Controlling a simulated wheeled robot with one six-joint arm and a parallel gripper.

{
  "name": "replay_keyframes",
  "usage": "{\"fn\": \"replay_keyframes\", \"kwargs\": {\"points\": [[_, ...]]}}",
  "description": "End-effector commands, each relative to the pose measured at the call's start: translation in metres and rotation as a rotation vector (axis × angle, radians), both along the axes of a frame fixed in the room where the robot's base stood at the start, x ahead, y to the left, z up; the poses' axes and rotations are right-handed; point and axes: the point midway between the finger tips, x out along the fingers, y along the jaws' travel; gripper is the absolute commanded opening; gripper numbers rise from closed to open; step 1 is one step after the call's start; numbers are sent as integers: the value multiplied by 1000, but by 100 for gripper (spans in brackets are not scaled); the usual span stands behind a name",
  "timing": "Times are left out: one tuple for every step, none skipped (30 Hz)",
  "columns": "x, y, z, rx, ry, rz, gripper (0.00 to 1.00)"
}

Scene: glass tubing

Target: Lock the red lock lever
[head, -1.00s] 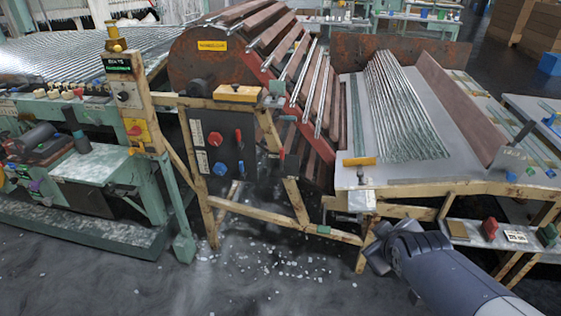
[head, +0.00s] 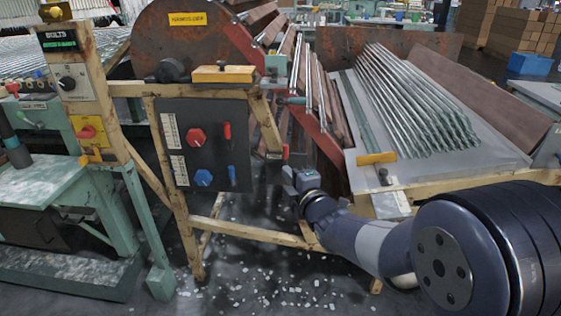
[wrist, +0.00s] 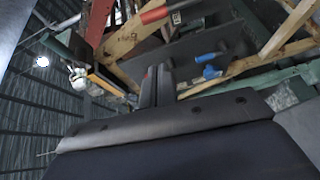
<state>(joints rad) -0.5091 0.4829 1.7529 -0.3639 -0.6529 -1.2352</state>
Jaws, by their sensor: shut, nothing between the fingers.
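A red lever (head: 227,131) stands upright on the dark control panel (head: 208,108), above a blue lever (head: 231,172). A smaller red handle (head: 286,152) sticks out from the frame post right of the panel. I cannot tell for certain which of these is the lock lever. My gripper (head: 289,179) is just below the small red handle, apart from the panel, shut and empty. In the wrist view, the closed fingers (wrist: 157,86) point up toward the panel's underside. A red-ended bar (wrist: 156,14) crosses above them, with no contact visible.
A red knob (head: 194,138) and a blue knob (head: 203,177) sit left of the levers. Wooden frame beams (head: 250,233) run below the panel. A rack of glass tubes (head: 415,105) lies at right. Glass bits litter the floor.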

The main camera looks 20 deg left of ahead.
Motion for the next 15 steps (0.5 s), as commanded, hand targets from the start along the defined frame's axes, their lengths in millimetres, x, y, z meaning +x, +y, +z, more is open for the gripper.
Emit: {"fn": "replay_keyframes", "kwargs": {"points": [[-1, 7, -8, -3, -23, 17, 0], [-1, 10, -9, -5, -35, 25, 0], [-1, 13, -9, -7, -49, 32, 0], [-1, 14, -9, -7, -57, 37, 0], [-1, 16, -9, -8, -62, 40, 0], [-2, 17, -9, -8, -66, 43, 0], [-2, 17, -9, -8, -69, 44, 0], [-2, 17, -8, -9, -70, 44, 0], [-2, 17, -8, -8, -71, 45, 0], [-2, 17, -8, -9, -70, 44, 0], [-2, 17, -8, -9, -70, 44, 0], [-2, 17, -8, -8, -69, 44, 0], [-2, 17, -8, -8, -69, 44, 0], [-2, 17, -8, -8, -69, 44, 0], [-2, 17, -8, -9, -68, 44, 0]]}}
